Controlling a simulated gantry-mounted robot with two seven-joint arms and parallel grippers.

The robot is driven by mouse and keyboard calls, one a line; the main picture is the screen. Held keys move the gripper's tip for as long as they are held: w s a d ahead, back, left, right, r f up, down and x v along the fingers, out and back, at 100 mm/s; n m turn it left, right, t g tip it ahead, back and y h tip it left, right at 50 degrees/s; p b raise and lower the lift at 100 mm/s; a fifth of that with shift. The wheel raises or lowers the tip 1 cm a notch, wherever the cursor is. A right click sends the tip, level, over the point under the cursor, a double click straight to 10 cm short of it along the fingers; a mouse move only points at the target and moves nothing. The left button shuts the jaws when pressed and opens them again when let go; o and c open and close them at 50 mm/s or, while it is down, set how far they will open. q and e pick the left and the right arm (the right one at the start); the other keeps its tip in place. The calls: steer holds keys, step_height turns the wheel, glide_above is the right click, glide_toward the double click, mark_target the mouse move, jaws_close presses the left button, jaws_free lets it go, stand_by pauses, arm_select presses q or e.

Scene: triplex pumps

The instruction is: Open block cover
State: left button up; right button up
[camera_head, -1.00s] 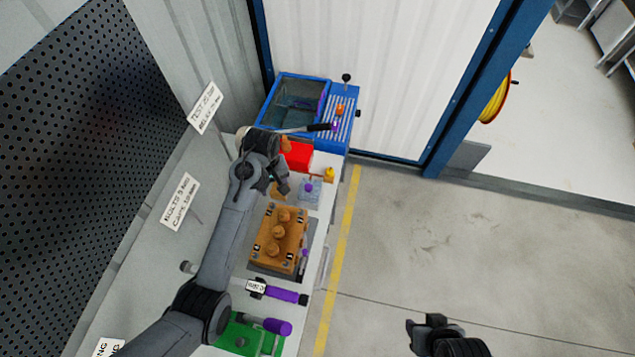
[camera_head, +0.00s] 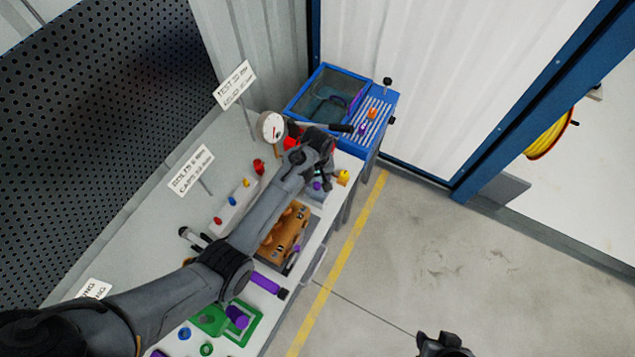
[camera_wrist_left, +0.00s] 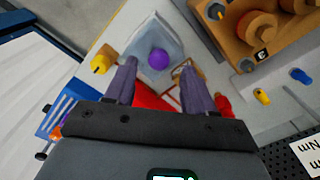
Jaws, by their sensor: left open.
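A clear, box-like cover with a round purple knob (camera_wrist_left: 158,59) shows in the left wrist view; its pale see-through body (camera_wrist_left: 150,35) lies at the top. In the head view the knob (camera_head: 317,186) shows just below my left gripper (camera_head: 322,176). My left gripper is open, its two fingers (camera_wrist_left: 158,72) on either side of the knob in the wrist picture; I cannot tell whether they touch it. The orange-brown block (camera_head: 284,232) with round caps is partly hidden by my left arm. My right gripper (camera_head: 437,346) is at the bottom edge, partly cut off.
A blue tank (camera_head: 385,110) with a black-handled lever stands at the bench's far end. A yellow knob (camera_head: 343,177) and a red part (camera_wrist_left: 152,100) are close to the cover. A gauge (camera_head: 271,127), purple-handled tool (camera_head: 265,282) and green tray (camera_head: 243,331) are on the bench.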

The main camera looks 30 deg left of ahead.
mark_target(317, 186)
arm_select(q)
steer(key=shift+f, duration=1.85)
jaws_close()
